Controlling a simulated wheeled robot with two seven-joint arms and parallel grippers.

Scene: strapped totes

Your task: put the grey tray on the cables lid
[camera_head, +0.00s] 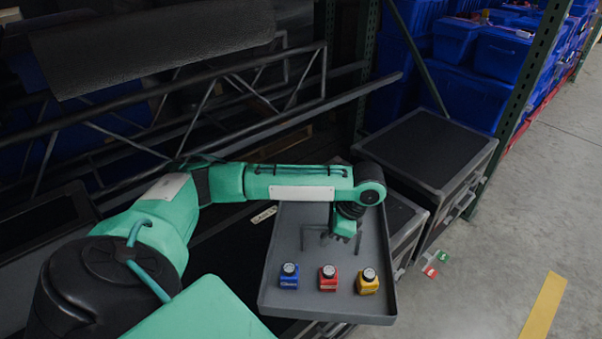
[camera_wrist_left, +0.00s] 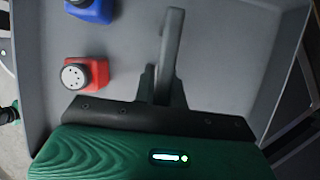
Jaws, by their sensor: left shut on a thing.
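The grey tray (camera_head: 380,300) is at the lower middle of the head view, with a blue (camera_head: 289,276), a red (camera_head: 328,278) and a yellow (camera_head: 368,281) bottle standing in a row in it. My left gripper (camera_head: 345,235) reaches down into the tray from above. In the left wrist view its fingers (camera_wrist_left: 163,85) are shut on the tray's raised grey handle (camera_wrist_left: 172,40). A dark lid (camera_head: 215,240) with a small pale label (camera_head: 263,215) lies left of and partly behind the tray; I cannot read the label. My right gripper is out of view.
Black-topped cases (camera_head: 425,150) stand right of and beyond the tray. Metal truss bars (camera_head: 200,85) cross the upper left. Blue totes (camera_head: 470,90) fill the rack behind. Small red and green blocks (camera_head: 430,271) lie by the cases. The floor at right is clear.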

